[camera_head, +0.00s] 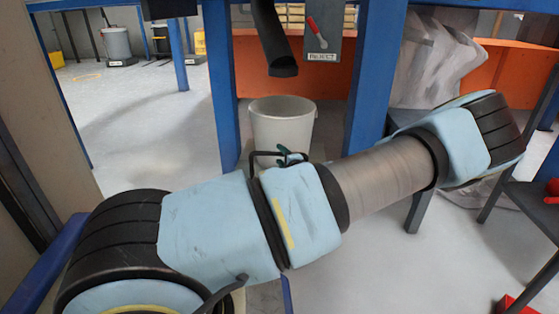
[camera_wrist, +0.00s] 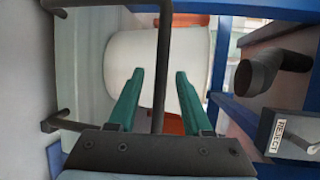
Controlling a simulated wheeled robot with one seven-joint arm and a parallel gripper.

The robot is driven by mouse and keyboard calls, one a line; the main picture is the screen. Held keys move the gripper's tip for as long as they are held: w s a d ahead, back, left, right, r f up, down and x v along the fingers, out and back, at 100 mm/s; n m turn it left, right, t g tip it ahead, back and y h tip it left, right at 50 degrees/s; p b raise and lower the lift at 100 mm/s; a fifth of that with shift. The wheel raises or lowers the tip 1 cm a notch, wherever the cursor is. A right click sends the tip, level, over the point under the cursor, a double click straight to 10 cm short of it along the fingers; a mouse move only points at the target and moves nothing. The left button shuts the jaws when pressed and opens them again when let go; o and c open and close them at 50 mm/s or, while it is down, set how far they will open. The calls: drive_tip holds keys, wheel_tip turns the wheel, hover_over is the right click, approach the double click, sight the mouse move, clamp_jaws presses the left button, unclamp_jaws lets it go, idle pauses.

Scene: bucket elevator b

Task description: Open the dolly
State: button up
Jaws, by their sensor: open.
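A white bucket (camera_head: 283,120) stands under the blue frame, below a black chute; it also fills the upper middle of the wrist view (camera_wrist: 125,60). A black bar handle (camera_head: 262,154) shows in front of the bucket, and I take it to be the dolly's. The dolly's base is hidden behind my arm in the head view. My gripper (camera_wrist: 159,72) has green fingers and is open. The handle's long bar (camera_wrist: 163,45) runs between the two fingers, apart from both as far as I can tell. In the head view my gripper is mostly hidden by my arm.
A black chute (camera_head: 272,45) hangs above the bucket; it also shows in the wrist view (camera_wrist: 268,70). Blue posts (camera_head: 375,80) stand on both sides. A red-handled REJECT lever (camera_head: 317,32) is at upper right. Grey floor (camera_head: 140,120) is clear to the left.

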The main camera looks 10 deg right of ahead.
drive_tip(key=shift+x, duration=0.8)
drive_tip(key=shift+c, duration=0.3)
clamp_jaws()
idle(0.6)
